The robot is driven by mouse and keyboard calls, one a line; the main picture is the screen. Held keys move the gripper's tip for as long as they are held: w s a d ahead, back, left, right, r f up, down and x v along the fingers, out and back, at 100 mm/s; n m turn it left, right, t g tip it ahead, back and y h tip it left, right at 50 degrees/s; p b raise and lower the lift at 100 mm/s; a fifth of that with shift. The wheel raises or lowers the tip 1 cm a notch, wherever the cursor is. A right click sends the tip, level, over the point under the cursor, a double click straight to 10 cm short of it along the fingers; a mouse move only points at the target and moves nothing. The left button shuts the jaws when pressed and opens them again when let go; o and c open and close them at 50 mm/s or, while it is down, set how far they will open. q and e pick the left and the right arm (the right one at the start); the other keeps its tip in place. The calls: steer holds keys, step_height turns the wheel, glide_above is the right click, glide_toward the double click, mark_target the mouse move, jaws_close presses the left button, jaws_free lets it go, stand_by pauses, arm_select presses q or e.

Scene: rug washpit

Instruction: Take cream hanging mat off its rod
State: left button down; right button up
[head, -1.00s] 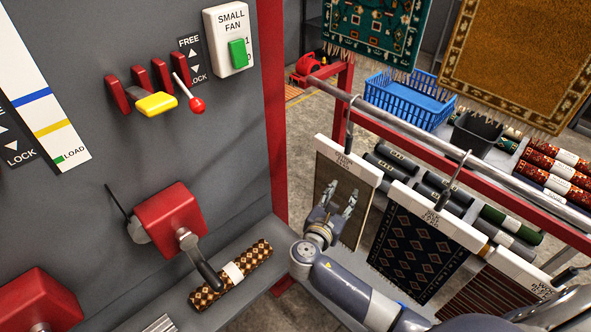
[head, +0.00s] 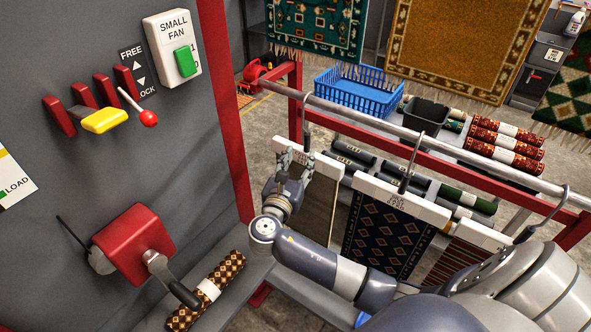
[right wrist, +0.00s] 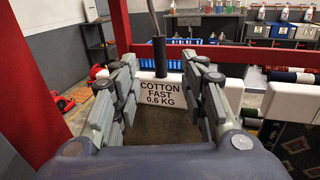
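The hanging mat at the left end of the rod (head: 440,148) looks plain, more taupe than cream (head: 321,207). It hangs from a white header bar (head: 328,166) with a dark hook over the rod. In the right wrist view the header (right wrist: 162,92) reads "COTTON FAST 0.6 KG", with the brown cloth (right wrist: 160,127) below. My right gripper (head: 295,163) is open in front of this header. In the right wrist view its fingers (right wrist: 160,80) stand apart on either side of the label; I cannot tell whether they touch the header. My left gripper is not in view.
A navy patterned mat (head: 385,237) and a striped mat (head: 450,262) hang to the right on the same rod. A grey panel with a red crank box (head: 135,240) stands at left. A rolled rug (head: 207,292) lies on the ledge. A blue crate (head: 355,92) stands behind.

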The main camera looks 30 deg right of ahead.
mark_target(306, 144)
steer(key=shift+b+x, duration=0.85)
steer(key=shift+x, duration=0.9)
steer(key=shift+w+d, duration=0.4)
steer(key=shift+d, duration=0.1)
steer(key=shift+x, duration=1.75)
jaws_close()
